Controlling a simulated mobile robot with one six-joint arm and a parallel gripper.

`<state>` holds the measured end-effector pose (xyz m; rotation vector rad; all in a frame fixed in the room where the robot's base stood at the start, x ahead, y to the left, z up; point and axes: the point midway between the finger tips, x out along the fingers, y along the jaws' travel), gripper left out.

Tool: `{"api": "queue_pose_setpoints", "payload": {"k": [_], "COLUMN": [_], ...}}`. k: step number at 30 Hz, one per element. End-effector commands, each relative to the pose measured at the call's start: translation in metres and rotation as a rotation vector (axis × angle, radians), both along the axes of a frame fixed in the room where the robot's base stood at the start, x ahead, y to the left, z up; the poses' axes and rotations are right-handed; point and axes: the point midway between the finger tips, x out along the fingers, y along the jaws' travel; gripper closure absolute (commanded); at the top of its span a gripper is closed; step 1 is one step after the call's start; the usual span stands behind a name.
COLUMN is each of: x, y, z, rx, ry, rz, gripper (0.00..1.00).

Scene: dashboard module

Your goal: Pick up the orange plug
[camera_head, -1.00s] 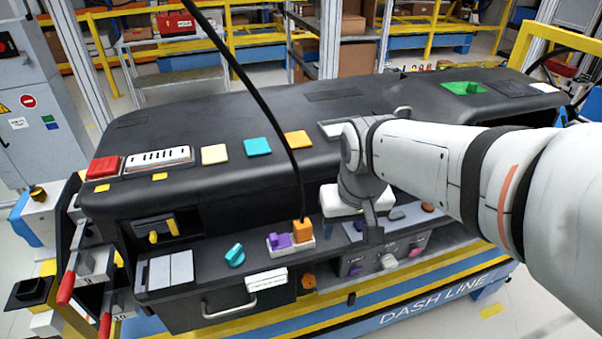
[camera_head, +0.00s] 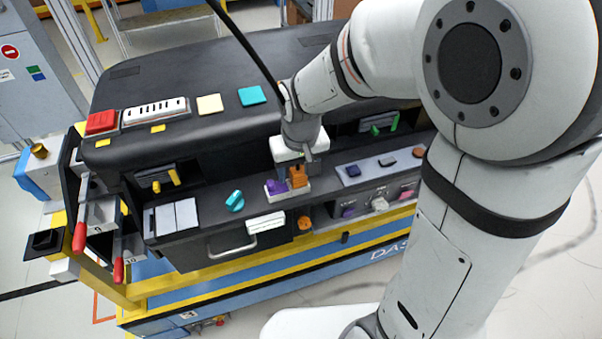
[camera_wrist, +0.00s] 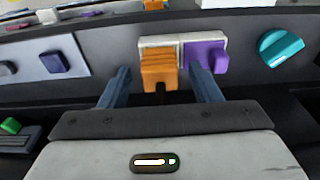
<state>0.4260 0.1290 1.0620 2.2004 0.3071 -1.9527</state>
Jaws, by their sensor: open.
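The orange plug (camera_head: 298,176) sits upright in the right half of a white socket block (camera_head: 272,189) on the dashboard shelf, beside a purple plug (camera_head: 276,187). In the wrist view the orange plug (camera_wrist: 159,70) is left of the purple plug (camera_wrist: 204,55). My gripper (camera_wrist: 160,85) is open, with one finger on each side of the orange plug's lower part. The right finger in the wrist view also overlaps the front of the purple plug. I cannot tell whether either finger touches a plug. In the head view my wrist hides the fingers.
A teal knob (camera_head: 235,201) stands left of the socket block, and it also shows in the wrist view (camera_wrist: 282,48). A grey panel with small buttons (camera_head: 370,172) lies to the right. A black overhanging dashboard (camera_head: 205,110) rises behind. A drawer handle (camera_head: 232,246) is below.

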Motion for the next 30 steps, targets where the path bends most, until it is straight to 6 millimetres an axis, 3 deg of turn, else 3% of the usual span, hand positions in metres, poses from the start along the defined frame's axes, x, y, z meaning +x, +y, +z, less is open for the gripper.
{"api": "queue_pose_setpoints", "payload": {"k": [8,27,30], "x": [0.0004,0.0003,0.0003], "y": [0.0002,0.0007,0.0008], "z": [-0.0031,-0.0028,-0.0027], "rx": [0.0,0.0,0.0], "ry": [-0.001,-0.001,-0.001], "rz": [0.0,0.002,0.002], "gripper": [0.44,0.96,0.96]}}
